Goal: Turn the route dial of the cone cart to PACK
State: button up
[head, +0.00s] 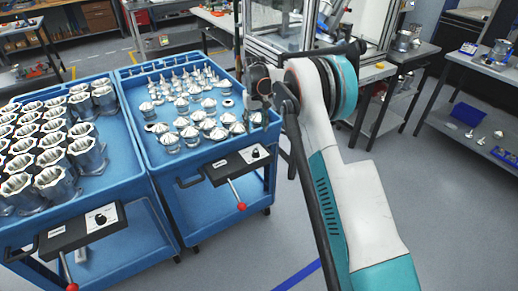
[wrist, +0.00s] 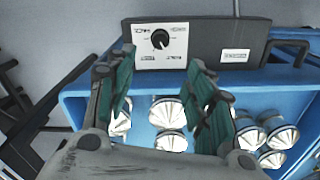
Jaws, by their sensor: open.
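The cone cart (head: 157,165) is the blue cart in the middle of the head view, with silver cones on its top tray. A dark box on its handle side carries a white plate with the round black route dial (head: 255,153). In the wrist view the dial (wrist: 160,39) is clear at the top, with small labels around it too blurred to read surely. I cannot tell which label its mark points at. My gripper (wrist: 160,62) is open and empty, its two green-padded fingers apart below the dial plate and not touching the dial. In the head view my arm largely hides it.
A second blue cart (head: 105,258) with silver fluted housings stands close on the left, with its own dial box (head: 82,232). A red-tipped lever (head: 241,206) hangs below the cone cart's box. Cones (wrist: 170,141) lie below my fingers. Floor to the right is open.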

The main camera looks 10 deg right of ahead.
aim_at(256, 151)
notch_tip(256, 151, down, 14)
jog(key=b, duration=0.3)
jog(key=shift+r+b, duration=0.15)
jog(key=shift+b, duration=0.2)
jog(key=c, duration=1.1)
